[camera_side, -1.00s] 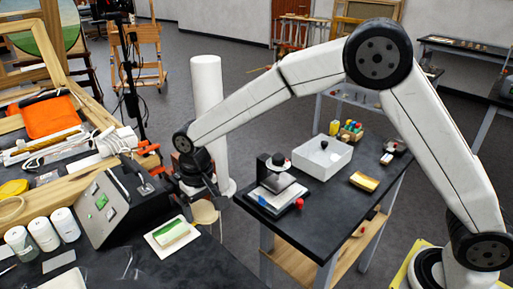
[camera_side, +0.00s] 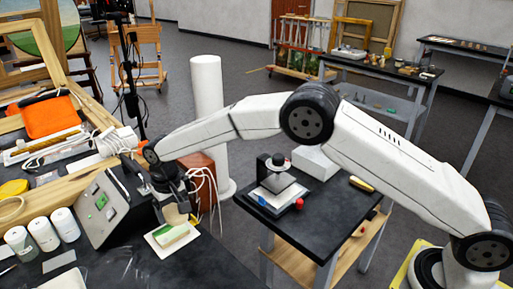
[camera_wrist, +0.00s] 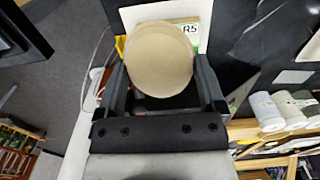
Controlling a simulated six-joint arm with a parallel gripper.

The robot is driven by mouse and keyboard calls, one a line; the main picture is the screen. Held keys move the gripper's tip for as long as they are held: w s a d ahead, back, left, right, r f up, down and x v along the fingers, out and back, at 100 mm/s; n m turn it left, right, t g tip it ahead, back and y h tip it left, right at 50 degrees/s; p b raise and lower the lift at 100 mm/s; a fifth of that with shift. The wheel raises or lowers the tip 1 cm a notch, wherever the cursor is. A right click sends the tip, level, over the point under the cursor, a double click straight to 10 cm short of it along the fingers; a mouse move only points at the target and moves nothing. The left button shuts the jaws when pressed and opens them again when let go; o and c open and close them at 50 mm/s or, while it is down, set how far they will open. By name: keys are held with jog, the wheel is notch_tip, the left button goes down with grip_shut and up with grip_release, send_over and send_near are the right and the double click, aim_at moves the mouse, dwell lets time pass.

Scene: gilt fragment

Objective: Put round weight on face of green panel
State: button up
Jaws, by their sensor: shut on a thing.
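The round weight (camera_wrist: 158,58) is a beige disc held between the two fingers of my gripper (camera_wrist: 161,75) in the wrist view. In the side view the weight (camera_side: 176,214) shows at the end of my gripper (camera_side: 175,204), just above the green panel. The green panel (camera_side: 172,235) is a small pale block with green on it, lying on a white sheet (camera_side: 158,246) on the dark bench. In the wrist view a corner of the panel marked R5 (camera_wrist: 191,30) shows behind the disc, which hides the rest. I cannot tell whether weight and panel touch.
A dark sloped control box (camera_side: 108,208) stands close left of my gripper, with white jars (camera_side: 43,234) beside it. A reddish-brown box (camera_side: 198,172) with white cables is behind my gripper. A dark table (camera_side: 310,225) with a small press stands to the right.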

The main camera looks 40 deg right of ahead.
aim_at(170, 231)
jog(key=shift+w+a+f, duration=0.25)
jog(key=shift+w+f, duration=0.4)
jog(key=shift+f, duration=0.1)
jog(key=shift+w+a+f, duration=0.2)
jog(key=shift+w+f, duration=0.45)
jog(key=shift+f, duration=0.1)
jog(key=shift+f, duration=0.15)
jog(key=shift+w+f, duration=0.15)
jog(key=shift+w+a+f, duration=0.1)
jog(key=shift+w+f, duration=0.05)
jog(key=shift+f, duration=1.45)
jog(key=shift+f, duration=0.1)
jog(key=o, duration=1.3)
jog(key=shift+f, duration=0.1)
jog(key=shift+r, duration=0.2)
